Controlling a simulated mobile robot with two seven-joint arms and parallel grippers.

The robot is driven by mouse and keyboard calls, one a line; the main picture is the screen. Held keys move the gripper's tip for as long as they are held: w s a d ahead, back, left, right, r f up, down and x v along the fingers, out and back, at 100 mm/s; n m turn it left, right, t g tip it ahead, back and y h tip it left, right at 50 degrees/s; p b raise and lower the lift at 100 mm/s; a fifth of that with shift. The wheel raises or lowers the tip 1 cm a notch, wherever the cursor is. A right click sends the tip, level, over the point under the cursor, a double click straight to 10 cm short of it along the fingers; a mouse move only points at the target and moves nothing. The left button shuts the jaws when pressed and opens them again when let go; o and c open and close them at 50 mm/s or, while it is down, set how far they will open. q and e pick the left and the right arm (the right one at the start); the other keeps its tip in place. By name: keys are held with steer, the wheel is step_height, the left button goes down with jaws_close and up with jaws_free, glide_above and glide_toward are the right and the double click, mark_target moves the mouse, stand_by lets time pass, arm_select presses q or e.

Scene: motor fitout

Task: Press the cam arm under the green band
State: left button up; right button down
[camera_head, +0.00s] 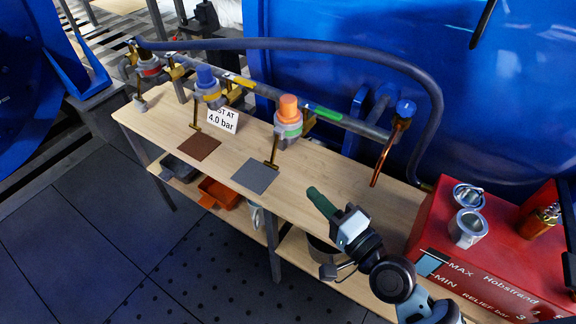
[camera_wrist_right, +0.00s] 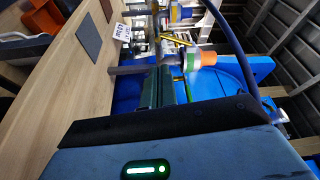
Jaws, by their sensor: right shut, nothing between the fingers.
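The orange-capped fitting (camera_head: 288,107) on the pipe carries a green band (camera_head: 288,130). A thin brass arm (camera_head: 274,150) hangs below and left of it over a grey pad (camera_head: 255,176). In the right wrist view the orange cap (camera_wrist_right: 208,58) and green band (camera_wrist_right: 190,61) show beyond my fingers; the brass arm is hard to make out there. My right gripper (camera_head: 318,199) is shut and empty, above the bench, in front of and below the fitting and apart from it. Its dark green fingers show in the wrist view (camera_wrist_right: 157,88). My left gripper is not in view.
A blue-capped fitting (camera_head: 206,76) and a red-banded fitting (camera_head: 149,67) stand further left on the pipe. A card (camera_head: 222,120) reading 4.0 bar stands on the wooden bench (camera_head: 220,170). A copper tube (camera_head: 384,158) hangs at right. A red box (camera_head: 480,255) holds metal cups.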

mark_target(274, 150)
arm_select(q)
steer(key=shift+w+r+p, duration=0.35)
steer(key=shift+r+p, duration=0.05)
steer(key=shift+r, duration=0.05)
arm_select(e)
steer(key=x, duration=1)
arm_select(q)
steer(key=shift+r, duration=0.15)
arm_select(e)
steer(key=shift+w, duration=0.1)
